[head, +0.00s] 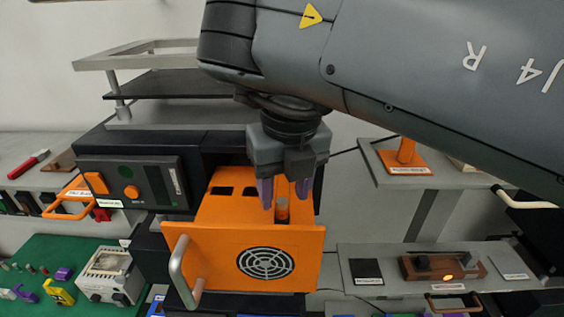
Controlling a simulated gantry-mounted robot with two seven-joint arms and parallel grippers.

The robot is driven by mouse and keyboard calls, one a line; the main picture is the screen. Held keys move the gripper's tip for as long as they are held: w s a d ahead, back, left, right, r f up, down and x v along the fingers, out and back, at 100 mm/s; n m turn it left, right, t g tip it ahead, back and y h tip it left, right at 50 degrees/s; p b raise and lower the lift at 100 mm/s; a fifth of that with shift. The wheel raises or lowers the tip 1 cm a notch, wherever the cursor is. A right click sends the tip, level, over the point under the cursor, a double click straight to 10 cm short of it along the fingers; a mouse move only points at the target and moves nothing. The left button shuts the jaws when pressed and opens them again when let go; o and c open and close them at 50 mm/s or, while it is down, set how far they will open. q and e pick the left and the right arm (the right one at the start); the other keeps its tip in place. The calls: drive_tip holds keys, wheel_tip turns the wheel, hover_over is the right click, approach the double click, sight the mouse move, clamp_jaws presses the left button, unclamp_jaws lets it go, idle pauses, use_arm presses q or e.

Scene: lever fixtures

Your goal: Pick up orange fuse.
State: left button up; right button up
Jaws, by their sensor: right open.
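The orange fuse (282,210) shows as a small orange piece at the top right of the pulled-out orange drawer unit (217,250). It sits at an opening in the unit's top face, and its lower part is hidden. My right gripper (284,195) points down over the drawer with its purple fingers open. One finger is on each side of the fuse in the picture, and I cannot tell whether either touches it. My left gripper is not in view.
The drawer's front has a silver handle (178,272) and a round vent. A dark cabinet (140,175) with orange buttons stands left of it. A green mat (45,255) with small parts lies at lower left. A grey shelf (400,285) with a lever box is at right.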

sight(282, 201)
drive_tip(key=shift+w+a+f, duration=0.1)
drive_tip(key=shift+w+f, duration=0.1)
drive_tip(key=shift+f, duration=0.7)
drive_tip(key=shift+w+a+f, duration=0.1)
drive_tip(key=shift+w+f, duration=0.05)
drive_tip(key=shift+f, duration=0.7)
drive_tip(key=shift+c, duration=0.2)
clamp_jaws()
